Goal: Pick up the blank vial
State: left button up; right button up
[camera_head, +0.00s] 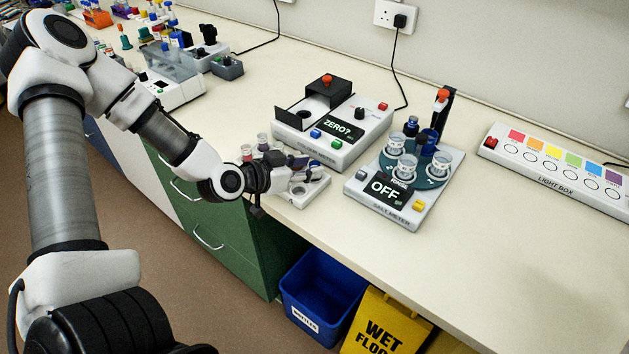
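A small white vial rack (312,187) stands at the bench's front edge. Two small vials with reddish contents, one (246,152) and another (262,142), show at its back left. I cannot tell which vial is the blank one; it may be hidden behind my gripper. My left gripper (290,167) is over the rack's left part, its dark fingers low among the vial places. The fingers are too small and dark to tell whether they are open or hold anything. My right gripper is not in view.
A colorimeter (345,150) reading "ZERO?" stands just behind the rack. A salt meter (425,215) reading "OFF", with several glass cups, is to the right. A light box (560,180) lies farther right. The bench's front right is clear. A blue bin (310,305) stands below.

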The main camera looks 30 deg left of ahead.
pick_arm(q)
jog(key=shift+x, duration=0.9)
jog(key=shift+s+r, duration=0.1)
jog(key=shift+s, duration=0.05)
jog(key=c, duration=0.7)
jog(key=shift+r, duration=0.1)
